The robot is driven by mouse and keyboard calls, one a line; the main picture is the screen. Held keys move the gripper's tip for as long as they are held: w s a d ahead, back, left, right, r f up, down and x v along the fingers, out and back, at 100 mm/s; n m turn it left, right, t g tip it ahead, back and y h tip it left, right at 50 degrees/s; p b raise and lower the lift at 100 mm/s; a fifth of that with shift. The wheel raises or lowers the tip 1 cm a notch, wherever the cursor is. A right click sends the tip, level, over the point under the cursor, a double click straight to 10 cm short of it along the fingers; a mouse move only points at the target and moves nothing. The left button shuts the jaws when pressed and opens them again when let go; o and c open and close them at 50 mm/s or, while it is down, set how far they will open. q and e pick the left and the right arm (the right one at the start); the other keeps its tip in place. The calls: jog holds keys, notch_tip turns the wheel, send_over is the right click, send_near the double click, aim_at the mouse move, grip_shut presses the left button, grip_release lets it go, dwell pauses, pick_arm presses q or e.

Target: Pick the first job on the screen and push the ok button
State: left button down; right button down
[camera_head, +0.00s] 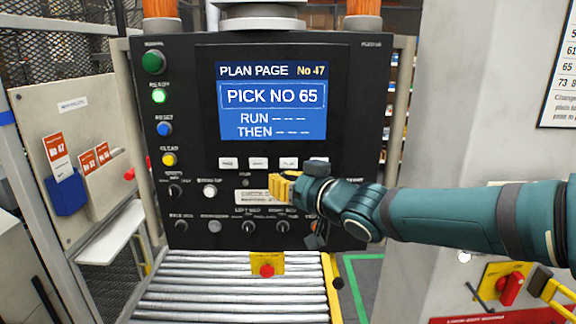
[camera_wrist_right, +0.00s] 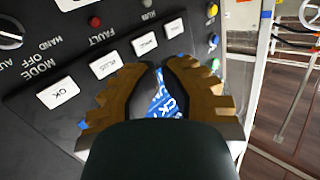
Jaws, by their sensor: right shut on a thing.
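The screen (camera_head: 272,125) on the black panel reads "PLAN PAGE No 47", "PICK NO 65", with dashes after RUN and THEN. A row of white buttons sits below it; the OK button (camera_wrist_right: 58,93) shows clearly in the right wrist view, next to the PLUS button (camera_wrist_right: 105,64). My right gripper (camera_head: 282,188) is in front of the panel, just below the button row. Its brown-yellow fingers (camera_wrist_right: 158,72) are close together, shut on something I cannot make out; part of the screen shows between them. My left gripper is not in view.
Coloured lamps and buttons (camera_head: 159,96) line the panel's left side, with knobs along its bottom. A red stop button (camera_head: 267,271) on yellow stands above the rollers (camera_head: 215,292). Red cards (camera_head: 57,150) hang at left. A numbered sign (camera_head: 560,70) hangs at right.

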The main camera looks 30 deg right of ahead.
aim_at(289, 163)
jog(key=n+b, duration=0.1)
jog(key=n, duration=0.2)
jog(key=s+a+n+h+b, duration=0.1)
jog(key=n, duration=0.3)
jog(key=s+f+n+b, duration=0.1)
jog(key=n, duration=0.2)
jog(key=shift+a+f+n+t, duration=0.1)
jog(key=shift+a+n+t, duration=0.2)
jog(key=shift+t, duration=0.1)
jog(key=shift+h, duration=0.4)
jog(key=shift+w+d+p, duration=0.55)
jog(key=shift+w+d, duration=0.25)
jog(key=shift+w, duration=0.45)
jog(key=shift+w+d+p, duration=0.6)
jog(key=shift+w+d, duration=0.15)
jog(key=shift+w, duration=0.45)
jog(key=shift+w+d+p, duration=0.55)
jog(key=shift+w+d, duration=0.25)
jog(key=shift+w, duration=0.45)
jog(key=shift+w+d, duration=0.1)
jog(key=shift+w, duration=0.05)
jog(key=shift+w+d, duration=0.15)
jog(key=shift+w, duration=0.05)
